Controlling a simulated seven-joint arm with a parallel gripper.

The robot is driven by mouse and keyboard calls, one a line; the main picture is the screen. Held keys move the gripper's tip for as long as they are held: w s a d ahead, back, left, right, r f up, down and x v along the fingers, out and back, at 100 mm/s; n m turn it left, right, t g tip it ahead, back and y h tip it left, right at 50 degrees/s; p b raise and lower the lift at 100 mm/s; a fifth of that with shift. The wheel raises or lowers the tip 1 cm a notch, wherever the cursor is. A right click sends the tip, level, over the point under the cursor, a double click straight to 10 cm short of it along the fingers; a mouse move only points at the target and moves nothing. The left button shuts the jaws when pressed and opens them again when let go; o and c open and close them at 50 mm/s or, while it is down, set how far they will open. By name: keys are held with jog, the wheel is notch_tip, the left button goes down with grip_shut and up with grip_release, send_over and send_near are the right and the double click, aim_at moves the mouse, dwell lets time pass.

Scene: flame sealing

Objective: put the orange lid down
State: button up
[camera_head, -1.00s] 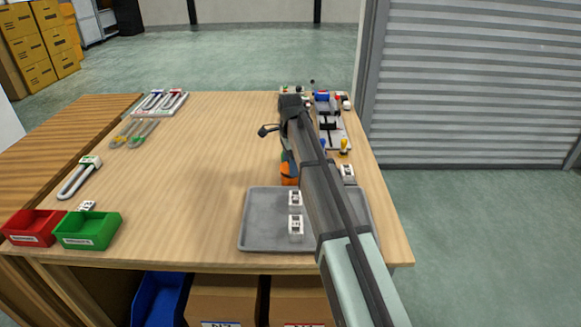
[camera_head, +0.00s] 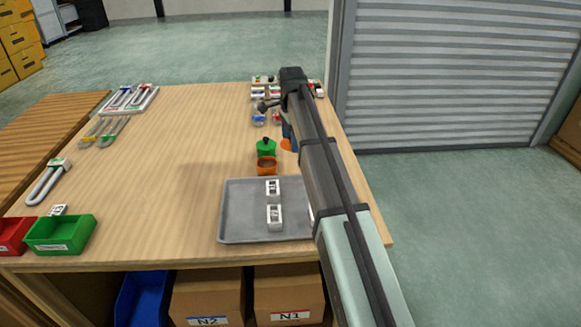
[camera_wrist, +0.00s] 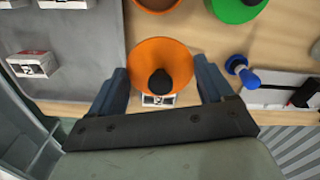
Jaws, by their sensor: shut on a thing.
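The orange lid (camera_wrist: 150,60), a round disc with a black knob, sits between the two blue fingers of my gripper (camera_wrist: 163,84) in the wrist view. My gripper is shut on it. In the head view my arm hides much of the gripper, and only a bit of the orange lid (camera_head: 286,144) shows beside a blue finger. The open orange pot (camera_head: 266,166) stands on the table to the lid's left, behind the grey tray. A green pot with a black knob (camera_head: 265,147) stands just behind it. The lid's height above the table is hard to tell.
The grey tray (camera_head: 236,222) holds small white blocks. In the wrist view a white labelled block (camera_wrist: 158,100) shows partly under the lid, and a blue-knobbed item (camera_wrist: 240,72) lies to the right. The middle of the wooden table (camera_head: 170,150) is clear.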

aim_at(292, 170)
notch_tip(292, 170, down, 10)
jog(key=shift+d+r, duration=0.1)
dwell(0.4)
jog(key=shift+f, duration=0.2)
jog(key=o, duration=0.9)
jog(key=shift+r, duration=0.1)
notch_tip(292, 170, up, 12)
jog(key=shift+r, duration=0.1)
